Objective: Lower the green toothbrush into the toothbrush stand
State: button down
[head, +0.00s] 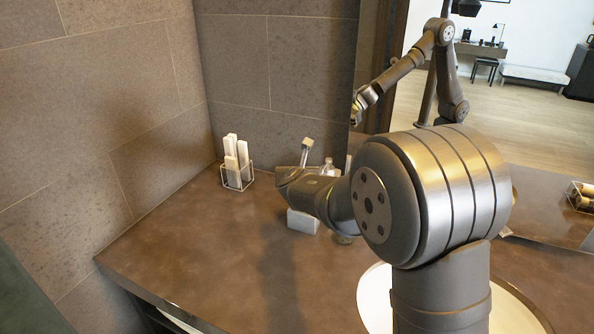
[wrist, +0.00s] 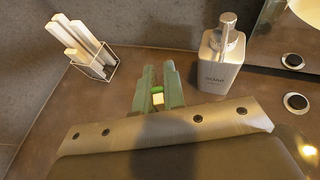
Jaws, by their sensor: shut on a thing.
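My gripper (wrist: 158,80) is shut on the green toothbrush (wrist: 157,90), seen nearly end-on between the fingers in the wrist view, with a pale block, probably its bristles.
A wire holder (head: 250,183) with white sticks stands at the left by the wall and shows in the wrist view (wrist: 100,70). A soap dispenser (wrist: 219,65) stands close right of my gripper. The basin (head: 372,300) is at the right. The front-left counter (head: 200,270) is clear.

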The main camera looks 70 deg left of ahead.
jog(key=c, duration=1.4)
grip_release()
jog(key=shift+c, duration=0.2)
jog(key=v, duration=1.7)
jog(key=shift+d, duration=0.2)
jog(key=x, duration=1.3)
jog(key=shift+a, duration=0.15)
